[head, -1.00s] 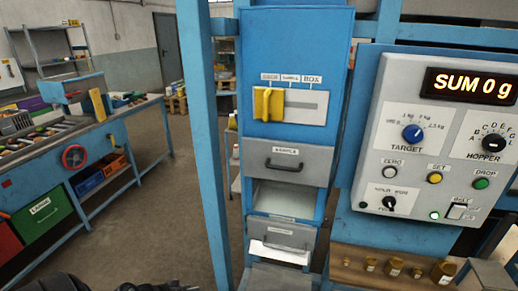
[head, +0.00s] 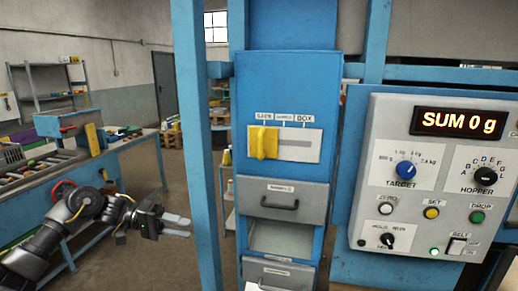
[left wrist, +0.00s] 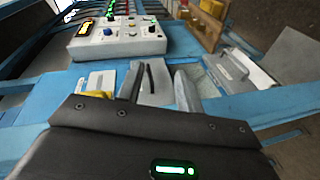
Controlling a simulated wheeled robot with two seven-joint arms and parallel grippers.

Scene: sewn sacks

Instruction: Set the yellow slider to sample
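The yellow slider (head: 264,142) sits at the left end of its slot on a white plate (head: 312,138) on the blue cabinet. It is below the left label, which reads SACK; the SAMPLE label is in the middle and BOX at the right. The slider also shows in the left wrist view (left wrist: 100,94), partly hidden behind my gripper. My left gripper (head: 178,227) is left of the cabinet and lower than the slider, touching nothing. In the left wrist view its two fingers (left wrist: 160,70) stand apart with nothing between them. My right gripper is not in view.
A blue upright post (head: 200,150) stands between my left gripper and the cabinet. Below the slider is a grey drawer (head: 310,200) with a dark handle. A control panel (head: 435,180) reading SUM 0 g is at the right. A workbench (head: 120,160) is at the left.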

